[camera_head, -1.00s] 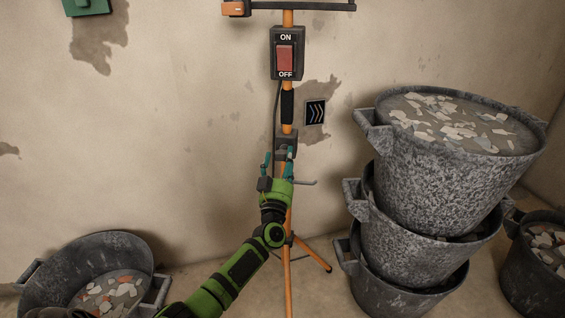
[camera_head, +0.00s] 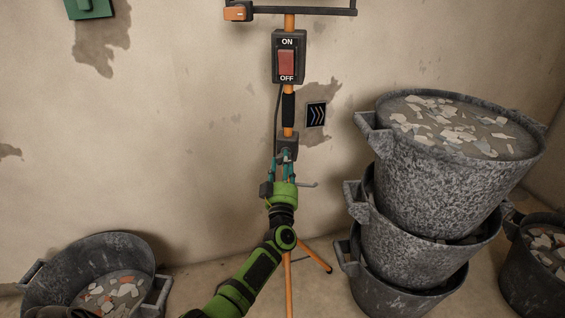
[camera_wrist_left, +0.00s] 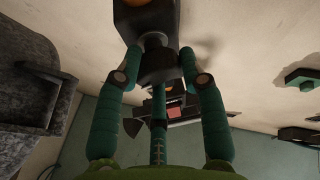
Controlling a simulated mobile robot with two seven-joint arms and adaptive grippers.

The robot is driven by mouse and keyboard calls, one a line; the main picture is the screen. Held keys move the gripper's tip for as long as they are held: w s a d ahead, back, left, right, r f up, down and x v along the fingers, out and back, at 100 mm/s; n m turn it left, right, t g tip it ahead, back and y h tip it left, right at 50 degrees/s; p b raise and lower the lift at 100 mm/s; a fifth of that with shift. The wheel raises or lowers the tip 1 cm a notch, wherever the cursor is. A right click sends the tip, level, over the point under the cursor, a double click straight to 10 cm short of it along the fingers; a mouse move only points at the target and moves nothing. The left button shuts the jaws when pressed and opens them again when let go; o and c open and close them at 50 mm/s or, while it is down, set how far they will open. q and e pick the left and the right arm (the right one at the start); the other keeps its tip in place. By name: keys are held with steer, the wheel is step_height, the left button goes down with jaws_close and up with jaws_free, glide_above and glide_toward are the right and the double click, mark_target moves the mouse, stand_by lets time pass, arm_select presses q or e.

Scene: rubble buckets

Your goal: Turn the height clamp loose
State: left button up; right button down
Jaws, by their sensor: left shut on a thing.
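The height clamp (camera_head: 288,146) is a dark block on the orange pole of a tripod stand, below a black grip sleeve. Its dark knob also shows in the left wrist view (camera_wrist_left: 157,66), below the clamp body. My left gripper (camera_head: 284,160) has come up in front of the clamp, and its teal fingers are shut on the knob. In the wrist view the fingers (camera_wrist_left: 158,78) sit on either side of the knob. My right gripper is not in view.
A switch box (camera_head: 287,57) marked ON and OFF is higher on the pole. Stacked grey buckets of rubble (camera_head: 430,190) stand at the right. Another bucket (camera_head: 95,245) lies tilted at the lower left. The wall is close behind the stand.

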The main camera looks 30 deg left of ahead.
arm_select(q)
steer(key=shift+w+d+r+n+g+y+p, duration=0.1)
steer(key=shift+r+n+g+y+p, duration=0.15)
steer(key=shift+n+g+p, duration=2.15)
steer(key=shift+w+d+r+n+y+p, duration=0.2)
steer(key=shift+n+p, duration=0.85)
steer(key=shift+n, duration=3.1)
steer(key=shift+s+a+r+n+g+y+p, duration=0.1)
steer(key=shift+r+n+g+y+p, duration=0.2)
steer(key=shift+n+g+p, duration=2.1)
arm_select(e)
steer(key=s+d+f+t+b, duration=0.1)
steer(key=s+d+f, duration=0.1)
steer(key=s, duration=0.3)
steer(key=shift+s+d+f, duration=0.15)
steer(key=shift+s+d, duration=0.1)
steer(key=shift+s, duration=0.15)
arm_select(q)
steer(key=shift+n+t, duration=0.85)
steer(key=shift+t, duration=0.35)
steer(key=o, duration=1.3)
steer(key=shift+c, duration=0.2)
steer(key=shift+f, duration=0.1)
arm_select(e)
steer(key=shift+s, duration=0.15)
